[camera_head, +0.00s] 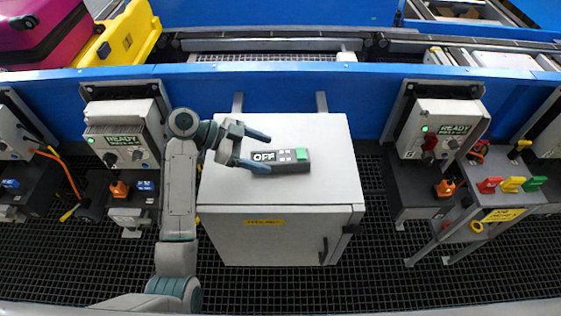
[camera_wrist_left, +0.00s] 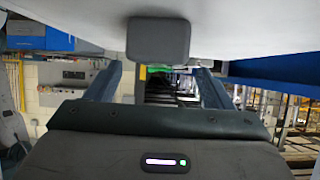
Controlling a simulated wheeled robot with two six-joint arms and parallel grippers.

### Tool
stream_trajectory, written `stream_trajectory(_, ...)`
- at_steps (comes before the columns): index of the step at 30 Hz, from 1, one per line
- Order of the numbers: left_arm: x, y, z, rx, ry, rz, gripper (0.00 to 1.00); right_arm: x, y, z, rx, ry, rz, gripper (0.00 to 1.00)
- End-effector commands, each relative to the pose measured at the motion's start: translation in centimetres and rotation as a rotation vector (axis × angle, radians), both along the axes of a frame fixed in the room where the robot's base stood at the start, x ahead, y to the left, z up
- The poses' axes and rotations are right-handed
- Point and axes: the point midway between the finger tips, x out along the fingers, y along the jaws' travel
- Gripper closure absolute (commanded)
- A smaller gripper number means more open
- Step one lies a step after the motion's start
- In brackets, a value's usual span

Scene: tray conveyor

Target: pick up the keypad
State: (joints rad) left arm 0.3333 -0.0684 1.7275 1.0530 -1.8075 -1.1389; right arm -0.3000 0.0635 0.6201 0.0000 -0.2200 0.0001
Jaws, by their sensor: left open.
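The keypad (camera_head: 290,162) is a dark grey bar with a lit "OFF" display at its left end, small buttons and a green patch at its right end. It lies on the light grey cabinet top (camera_head: 325,190). My left gripper (camera_head: 268,153) is open, coming from the left. In the head view its two blue-grey fingers straddle the keypad's left end, one behind and one overlapping the front edge; contact cannot be told. The left wrist view shows both fingers of this gripper (camera_wrist_left: 160,75) spread apart, with a small green patch between them. My right gripper is not in view.
A "READY" control box (camera_head: 125,125) stands left of the cabinet and another (camera_head: 440,130) stands right. A blue conveyor side (camera_head: 270,85) runs behind. Yellow (camera_head: 125,38) and magenta (camera_head: 35,30) cases lie at the upper left. The cabinet top around the keypad is clear.

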Motion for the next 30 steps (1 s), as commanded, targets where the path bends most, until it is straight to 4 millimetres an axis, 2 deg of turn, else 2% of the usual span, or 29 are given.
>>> stream_trajectory(10, 0.1, -4.3, -1.9, -0.002, 0.002, -0.001, 0.25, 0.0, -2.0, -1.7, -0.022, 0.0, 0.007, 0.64)
stream_trajectory(19, 0.1, -4.8, -2.0, 0.001, 0.001, 0.0, 0.25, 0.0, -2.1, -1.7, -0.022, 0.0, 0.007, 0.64)
stream_trajectory(20, 0.1, -4.8, -2.0, 0.001, 0.001, 0.0, 0.27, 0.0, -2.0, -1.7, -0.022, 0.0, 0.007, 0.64)
stream_trajectory(28, 0.1, -4.8, -2.0, 0.001, 0.001, 0.0, 0.8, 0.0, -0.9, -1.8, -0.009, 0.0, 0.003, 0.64)
stream_trajectory(30, 0.1, -4.8, -2.0, 0.001, 0.001, 0.0, 0.82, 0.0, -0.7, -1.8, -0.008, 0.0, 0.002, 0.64)
